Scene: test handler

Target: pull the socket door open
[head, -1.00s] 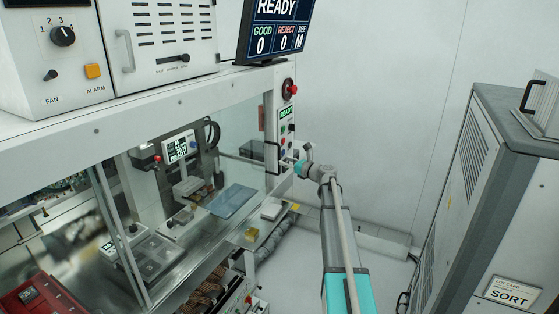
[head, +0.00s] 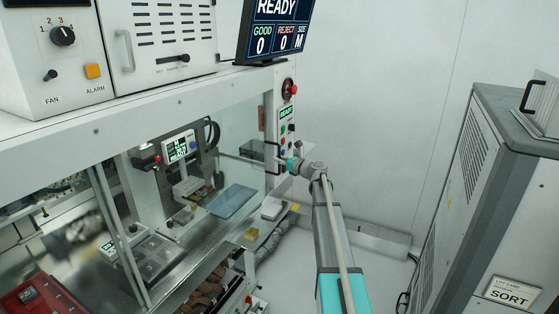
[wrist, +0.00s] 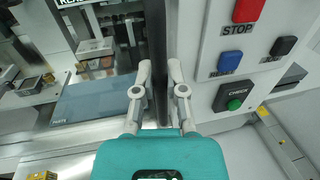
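The socket door is a clear panel (head: 236,172) at the right end of the machine's work bay. A dark vertical bar (wrist: 156,40), which looks like its edge or handle, runs up the middle of the wrist view. A black bracket-like piece (head: 258,150) shows there in the head view. My gripper (wrist: 160,68) points at the bar, with one finger on each side of the line of it and a gap between the fingertips. It seems open; I cannot tell whether the fingers touch the bar. In the head view my gripper (head: 284,163) is beside the bay's right post.
A control panel stands just right of my gripper, with a red stop button (wrist: 249,9), a blue button (wrist: 229,62) and a green check button (wrist: 234,103). A blue-grey plate (head: 232,201) lies inside the bay. A grey SORT cabinet (head: 495,200) stands at the right, with free floor between.

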